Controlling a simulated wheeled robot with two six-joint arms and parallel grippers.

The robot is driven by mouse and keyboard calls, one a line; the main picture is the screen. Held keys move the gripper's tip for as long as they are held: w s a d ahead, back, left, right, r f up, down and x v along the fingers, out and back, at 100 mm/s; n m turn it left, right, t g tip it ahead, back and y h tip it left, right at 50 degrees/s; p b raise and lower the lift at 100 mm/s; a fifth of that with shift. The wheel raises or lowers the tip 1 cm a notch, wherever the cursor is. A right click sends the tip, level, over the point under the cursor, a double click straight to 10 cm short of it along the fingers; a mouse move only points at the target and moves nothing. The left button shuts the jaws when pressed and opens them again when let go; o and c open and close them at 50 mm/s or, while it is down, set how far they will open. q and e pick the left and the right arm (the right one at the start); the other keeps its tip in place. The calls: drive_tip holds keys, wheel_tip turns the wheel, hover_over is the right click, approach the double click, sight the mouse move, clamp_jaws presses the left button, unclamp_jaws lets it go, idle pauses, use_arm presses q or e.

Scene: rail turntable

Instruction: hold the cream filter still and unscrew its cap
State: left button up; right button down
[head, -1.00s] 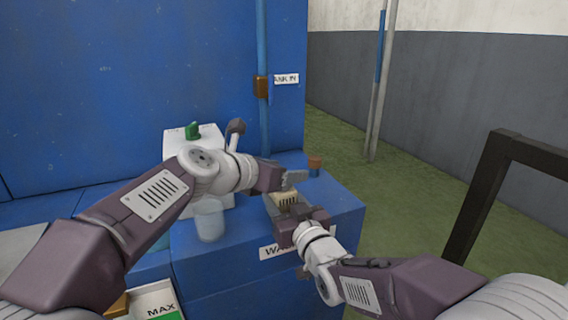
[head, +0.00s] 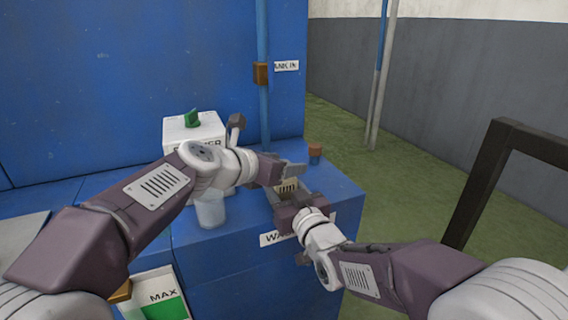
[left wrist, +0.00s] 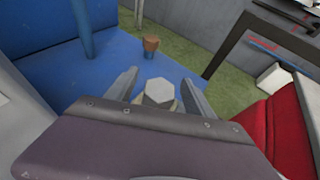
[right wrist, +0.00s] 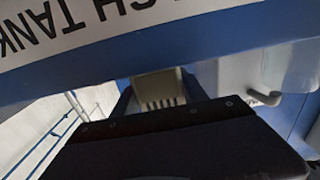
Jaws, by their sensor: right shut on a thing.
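The cream filter (head: 289,187) stands at the front of the blue bench, partly hidden by both grippers. In the right wrist view its ribbed cream body (right wrist: 160,92) sits between the fingers of my right gripper (right wrist: 155,98), which is shut on it. The filter's grey six-sided cap (left wrist: 159,92) shows from above in the left wrist view. My left gripper (left wrist: 158,86) is open around the cap, one finger on each side with a gap to it. In the head view the left gripper (head: 290,171) is just above the filter.
A brown-topped post (head: 314,153) stands close behind the filter. A white box (head: 190,130) with a green knob and a translucent jar (head: 210,209) stand to the left. A blue pipe (head: 263,110) rises behind. A dark frame (head: 480,185) stands at the right.

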use_arm(q)
drive_tip(key=shift+o, duration=0.5)
drive_tip(key=shift+r, duration=2)
drive_tip(key=shift+a+m+g+h, duration=0.1)
drive_tip(key=shift+m+g+h, duration=0.6)
drive_tip(key=shift+m, duration=0.1)
drive_tip(key=m+g+h, duration=0.2)
drive_tip(key=m, duration=0.1)
drive_tip(key=shift+w+g, duration=0.1)
drive_tip(key=shift+g, duration=0.3)
drive_tip(key=shift+m+g+h, duration=0.4)
drive_tip(key=shift+m, duration=0.1)
drive_tip(key=shift+s+d+m, duration=0.25)
drive_tip(key=shift+m, duration=0.05)
